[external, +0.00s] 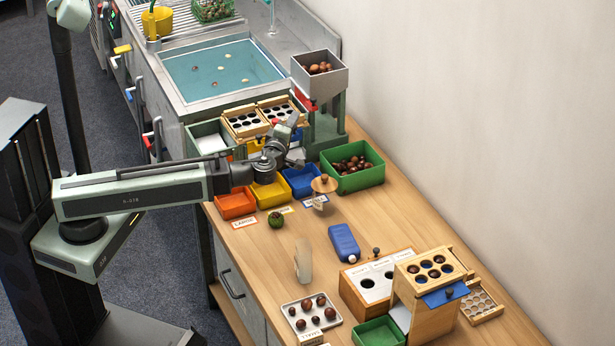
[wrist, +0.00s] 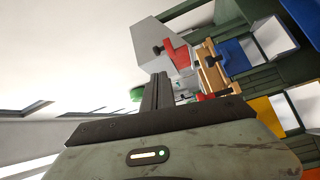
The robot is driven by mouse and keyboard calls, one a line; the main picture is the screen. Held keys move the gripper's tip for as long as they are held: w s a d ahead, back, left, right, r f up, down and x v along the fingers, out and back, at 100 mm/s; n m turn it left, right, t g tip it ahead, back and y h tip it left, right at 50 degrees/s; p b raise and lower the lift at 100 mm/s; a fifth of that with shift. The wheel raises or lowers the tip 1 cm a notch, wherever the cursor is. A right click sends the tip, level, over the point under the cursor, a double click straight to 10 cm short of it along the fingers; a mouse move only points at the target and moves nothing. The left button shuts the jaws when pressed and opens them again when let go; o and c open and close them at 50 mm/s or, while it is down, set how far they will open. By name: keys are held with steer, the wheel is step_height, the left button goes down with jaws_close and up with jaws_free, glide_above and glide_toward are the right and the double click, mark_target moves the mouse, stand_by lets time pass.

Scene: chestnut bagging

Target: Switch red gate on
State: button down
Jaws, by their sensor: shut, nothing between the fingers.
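The red gate (external: 305,99) is a small red part under the grey hopper (external: 318,78), which stands on a green frame and holds chestnuts. In the wrist view a red part with a dark knob, which looks like the same gate (wrist: 179,54), sits against the grey hopper (wrist: 165,28). My gripper (external: 293,128) is shut and empty, below and slightly left of the gate in the external view. Its closed fingers (wrist: 157,92) point towards the hopper in the wrist view. Whether they touch anything is unclear, but they appear apart from the gate.
Wooden racks with round holes (external: 244,122) stand left of the hopper. Orange (external: 236,205), yellow (external: 271,194) and blue (external: 301,181) bins sit below my gripper. A green bin of chestnuts (external: 368,181) is to the right.

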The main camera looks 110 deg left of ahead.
mark_target(313, 110)
steer(key=shift+r, duration=0.1)
steer(key=a, duration=1)
steer(key=shift+r+p, duration=0.35)
steer(key=shift+p, duration=0.05)
steer(key=shift+d, duration=0.1)
steer(key=w+d, duration=0.4)
steer(key=shift+w, duration=0.1)
